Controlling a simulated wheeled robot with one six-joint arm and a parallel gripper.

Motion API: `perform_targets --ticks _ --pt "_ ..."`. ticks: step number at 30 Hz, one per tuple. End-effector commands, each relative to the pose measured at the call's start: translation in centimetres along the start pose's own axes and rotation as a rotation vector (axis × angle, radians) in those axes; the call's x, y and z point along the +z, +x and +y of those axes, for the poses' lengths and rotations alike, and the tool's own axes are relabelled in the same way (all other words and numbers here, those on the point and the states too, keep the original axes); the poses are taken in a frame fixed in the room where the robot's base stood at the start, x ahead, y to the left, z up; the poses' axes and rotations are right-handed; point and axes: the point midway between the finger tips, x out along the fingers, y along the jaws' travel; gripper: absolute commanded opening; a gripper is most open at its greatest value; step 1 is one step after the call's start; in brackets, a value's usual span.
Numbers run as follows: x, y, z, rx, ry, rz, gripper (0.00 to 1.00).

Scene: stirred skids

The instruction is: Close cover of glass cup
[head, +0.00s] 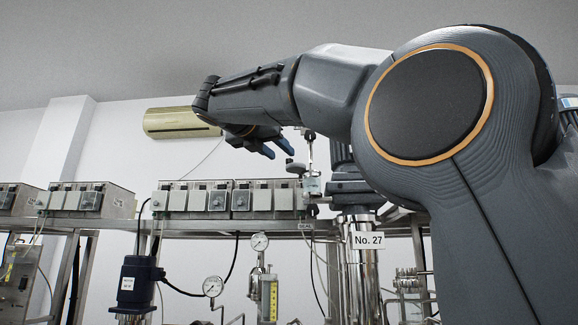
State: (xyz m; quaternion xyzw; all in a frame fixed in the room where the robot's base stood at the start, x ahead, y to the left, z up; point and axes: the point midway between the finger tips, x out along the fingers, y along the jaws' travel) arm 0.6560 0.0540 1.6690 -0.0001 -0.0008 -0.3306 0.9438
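A row of grey switch boxes (232,197) stands on a metal shelf. My arm hides much of the right side.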

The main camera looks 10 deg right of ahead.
Motion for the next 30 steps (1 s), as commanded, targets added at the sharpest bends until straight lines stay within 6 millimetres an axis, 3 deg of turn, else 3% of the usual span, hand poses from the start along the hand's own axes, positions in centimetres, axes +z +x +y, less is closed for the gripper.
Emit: perform_targets --ticks 13,18,26,30 --pt "0.0 6.3 0.0 -0.001 -0.001 0.001 0.36" --pt "-0.1 7.3 0.0 0.000 -0.001 0.001 0.36" --pt "-0.1 7.4 0.0 0.001 -0.001 0.001 0.36" --pt "-0.1 7.4 0.0 0.001 -0.001 0.001 0.15"
